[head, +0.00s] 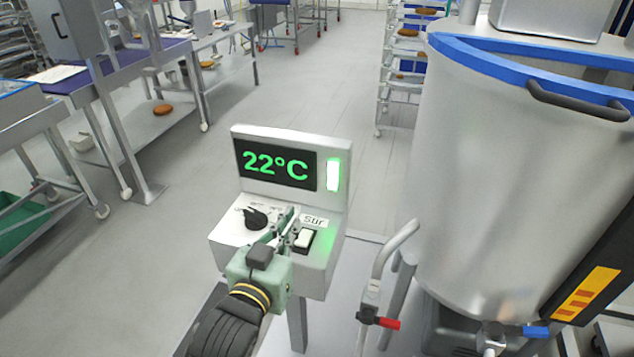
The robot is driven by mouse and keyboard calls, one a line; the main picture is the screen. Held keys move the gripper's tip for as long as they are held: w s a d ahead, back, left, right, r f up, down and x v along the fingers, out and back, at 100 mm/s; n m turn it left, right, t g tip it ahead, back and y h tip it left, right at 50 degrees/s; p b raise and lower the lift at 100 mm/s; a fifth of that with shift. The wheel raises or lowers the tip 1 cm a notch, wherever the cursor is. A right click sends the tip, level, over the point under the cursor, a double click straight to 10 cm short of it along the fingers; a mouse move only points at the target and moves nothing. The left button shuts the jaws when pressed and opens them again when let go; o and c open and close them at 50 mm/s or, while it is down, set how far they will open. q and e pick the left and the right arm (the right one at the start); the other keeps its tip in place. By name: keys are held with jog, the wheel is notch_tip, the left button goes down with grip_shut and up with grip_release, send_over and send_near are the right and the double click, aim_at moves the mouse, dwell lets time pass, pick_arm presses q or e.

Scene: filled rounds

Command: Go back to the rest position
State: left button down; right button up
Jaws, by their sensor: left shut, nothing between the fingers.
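My left gripper (286,226) is shut and empty. It is in front of the control box (318,262), with its fingertips over the panel between a black knob (255,218) and a white rocker switch (305,238). I cannot tell whether the fingertips touch the panel. The box's display (276,164) reads 22°C in green, and a green light (333,175) glows beside it. My right gripper is not in view.
A large steel vat (480,170) with a blue rim stands close on the right, with a pipe and red-handled valve (380,322) below. Tables (130,85) line the left. A rack (398,90) stands behind. The floor between is clear.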

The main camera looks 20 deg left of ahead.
pick_arm(q)
jog(key=s+a+f+m+g, duration=0.25)
jog(key=s+f+g, duration=1.05)
jog(key=s+f, duration=0.95)
notch_tip(320, 180, down, 28)
jog(key=s+g+b, duration=0.2)
jog(key=b, duration=0.2)
jog(key=s+a+f+b, duration=0.3)
jog(key=s+f, duration=1.4)
jog(key=f, duration=0.3)
jog(key=shift+s+f+g+y, duration=0.25)
jog(key=shift+s+g+y, duration=0.05)
jog(key=shift+g, duration=0.1)
jog(key=shift+n, duration=0.25)
dwell(1.5)
